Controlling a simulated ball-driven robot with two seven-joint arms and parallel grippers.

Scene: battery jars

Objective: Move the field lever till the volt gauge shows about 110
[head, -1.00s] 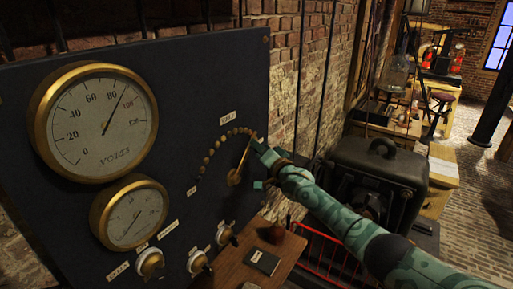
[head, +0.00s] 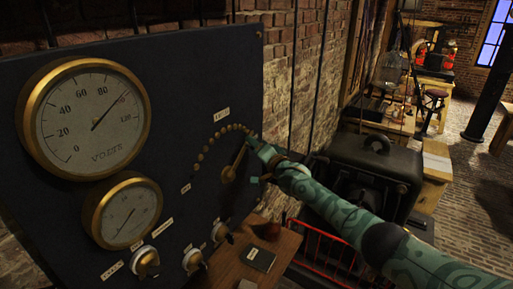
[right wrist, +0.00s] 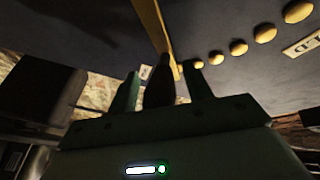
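The volt gauge (head: 70,130) is the large brass-rimmed dial at the upper left of the dark panel in the head view. Its needle points up and right, near the 100 mark, between the 80 and 120 figures. The brass field lever (head: 235,162) leans up and right, near the right end of an arc of brass studs. My right gripper (head: 256,161) is at the lever's handle. In the right wrist view, the dark handle (right wrist: 160,88) stands between its two fingers, with narrow gaps visible on both sides. My left gripper is out of view.
A smaller gauge (head: 122,213) sits below the volt gauge. A wooden table (head: 283,250) and a large black machine (head: 370,180) stand to the right of the panel.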

